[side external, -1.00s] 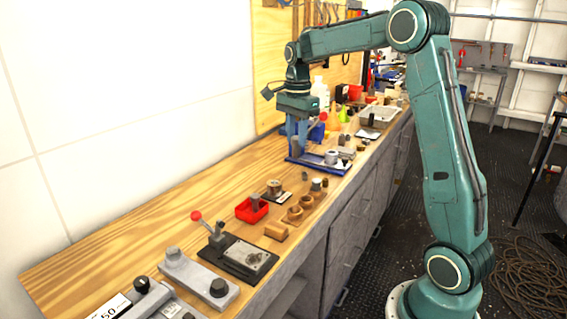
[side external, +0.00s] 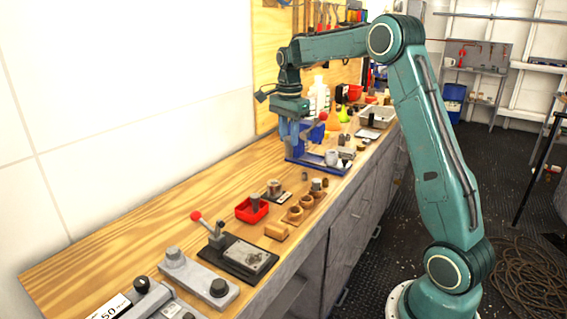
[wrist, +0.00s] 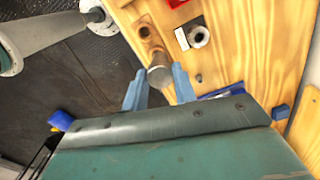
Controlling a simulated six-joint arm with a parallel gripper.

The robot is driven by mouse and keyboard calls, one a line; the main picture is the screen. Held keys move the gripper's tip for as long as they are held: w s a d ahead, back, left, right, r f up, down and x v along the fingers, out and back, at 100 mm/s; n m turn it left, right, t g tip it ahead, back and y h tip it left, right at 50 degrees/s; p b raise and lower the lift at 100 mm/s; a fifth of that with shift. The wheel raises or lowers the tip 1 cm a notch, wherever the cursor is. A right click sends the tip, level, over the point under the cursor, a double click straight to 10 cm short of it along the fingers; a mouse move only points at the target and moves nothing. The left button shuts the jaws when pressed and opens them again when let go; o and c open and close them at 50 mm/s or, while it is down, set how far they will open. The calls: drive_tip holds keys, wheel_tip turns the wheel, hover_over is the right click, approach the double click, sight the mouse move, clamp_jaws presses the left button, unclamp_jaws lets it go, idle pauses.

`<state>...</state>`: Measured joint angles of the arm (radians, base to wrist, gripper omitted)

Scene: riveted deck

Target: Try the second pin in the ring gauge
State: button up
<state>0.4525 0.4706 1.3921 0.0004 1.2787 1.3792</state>
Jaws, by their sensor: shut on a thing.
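My gripper (side external: 289,138) hangs over the back half of the bench, beside a blue stand. In the wrist view its two blue fingers (wrist: 154,88) are closed on a grey cylindrical pin (wrist: 160,72), which points away from the camera. The ring gauge (wrist: 197,36) is a thick grey ring on a small dark and white card. It also shows in the side view (side external: 274,188), next to a red bin, apart from my gripper. A wooden block with round holes (side external: 295,213) lies beside it. The held pin hides part of the block in the wrist view.
A red bin (side external: 252,209), a wooden piece (side external: 276,231) and a black-based lever fixture (side external: 243,255) stand nearer the camera. A blue stand (side external: 330,165), bottles and a grey tray (side external: 376,116) crowd the far end. Bare wood lies along the wall side.

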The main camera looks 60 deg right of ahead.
drive_tip(key=w+d+f, duration=0.5)
drive_tip(key=w+f, duration=0.1)
drive_tip(key=w, duration=0.2)
drive_tip(key=shift+w+f, duration=0.25)
drive_tip(key=shift+f, duration=0.1)
drive_tip(key=shift+f, duration=0.15)
wheel_tip(320, 180, down, 6)
idle(0.8)
drive_tip(key=shift+f, duration=0.65)
idle(2.5)
drive_tip(key=shift+r, duration=0.15)
drive_tip(key=shift+r, duration=1.55)
drive_tip(key=shift+r, duration=0.1)
